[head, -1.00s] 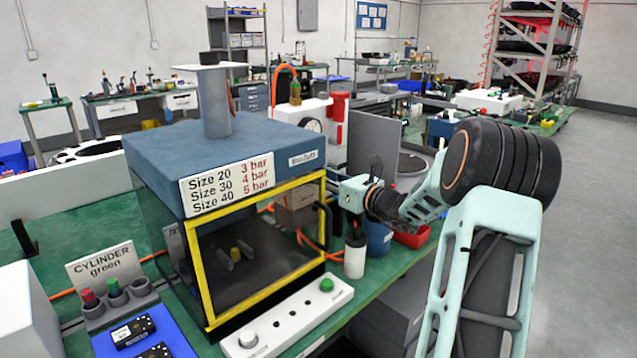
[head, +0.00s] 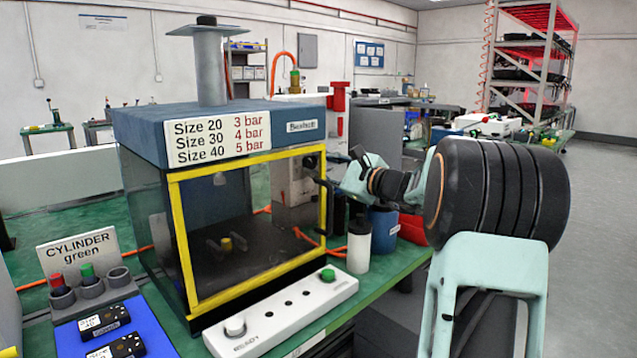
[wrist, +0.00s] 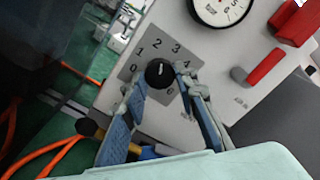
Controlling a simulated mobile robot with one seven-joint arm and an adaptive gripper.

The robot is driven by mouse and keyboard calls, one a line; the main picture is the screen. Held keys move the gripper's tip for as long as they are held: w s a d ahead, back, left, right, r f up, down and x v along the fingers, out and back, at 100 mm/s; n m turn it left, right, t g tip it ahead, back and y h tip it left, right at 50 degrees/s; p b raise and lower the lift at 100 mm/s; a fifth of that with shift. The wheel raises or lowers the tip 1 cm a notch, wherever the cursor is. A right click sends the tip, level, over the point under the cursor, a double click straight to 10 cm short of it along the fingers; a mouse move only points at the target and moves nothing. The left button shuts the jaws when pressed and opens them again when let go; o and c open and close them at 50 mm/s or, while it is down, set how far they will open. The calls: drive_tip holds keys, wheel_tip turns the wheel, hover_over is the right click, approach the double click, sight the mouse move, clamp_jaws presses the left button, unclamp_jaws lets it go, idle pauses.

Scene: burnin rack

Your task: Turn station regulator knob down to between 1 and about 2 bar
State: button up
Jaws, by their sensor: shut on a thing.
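The regulator knob (wrist: 158,73) is black and round, on a grey dial plate (wrist: 127,70) with printed numbers, in the wrist view. Its small white mark points up, roughly towards the 2 to 3 side; the exact reading is hard to tell. My gripper (wrist: 161,82) has one finger on each side of the knob and is shut on it. A round white gauge (wrist: 222,8) is cut off at the top edge; its needle reading is unclear. In the head view, my gripper is at the right side of the test box (head: 215,118), its fingertips largely hidden.
A red lever (wrist: 265,66) sits on the panel right of the knob. An orange hose (wrist: 62,156) runs at lower left. In the head view, a white bottle (head: 356,246), a blue container (head: 383,232) and a button panel (head: 282,312) stand close below my arm.

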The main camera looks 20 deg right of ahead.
drive_tip(key=shift+n+b, duration=0.75)
drive_tip(key=shift+n, duration=1.45)
drive_tip(key=o, duration=1.2)
drive_tip(key=shift+c, duration=0.2)
drive_tip(key=shift+s, duration=0.1)
drive_tip(key=v, duration=1.2)
